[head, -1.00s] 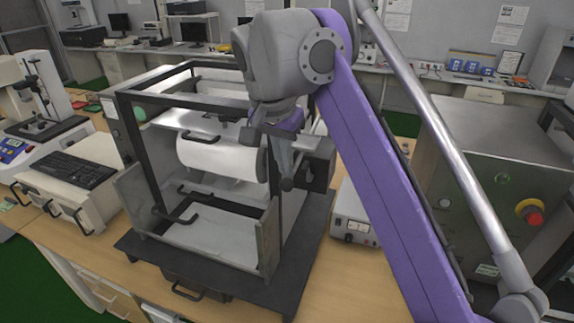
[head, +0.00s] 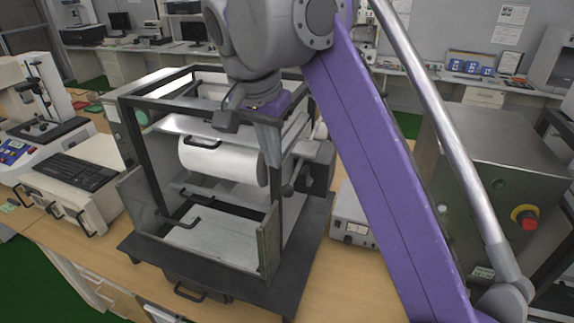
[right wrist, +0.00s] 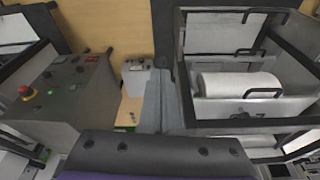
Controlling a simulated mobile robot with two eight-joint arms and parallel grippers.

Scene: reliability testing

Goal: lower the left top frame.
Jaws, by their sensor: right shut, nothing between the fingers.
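The machine is a box with a black frame (head: 150,150) on a dark base plate, and its front is open. A white roll (head: 222,162) with a dark handle lies inside, under a flat white upper panel (head: 195,127). I cannot tell which part is the left top frame. The roll also shows in the right wrist view (right wrist: 238,84). My right gripper (head: 270,140) is shut and empty at the machine's upper right front. It covers part of the top bars, and contact is unclear. In the wrist view its grey fingers (right wrist: 165,100) show left of the machine. My left gripper is out of view.
A small grey instrument box (head: 352,218) stands right of the machine. A large grey cabinet with a red emergency button (head: 528,220) is farther right. A keyboard (head: 72,170) lies on a unit to the left. Some bare wooden bench (head: 338,290) shows in front.

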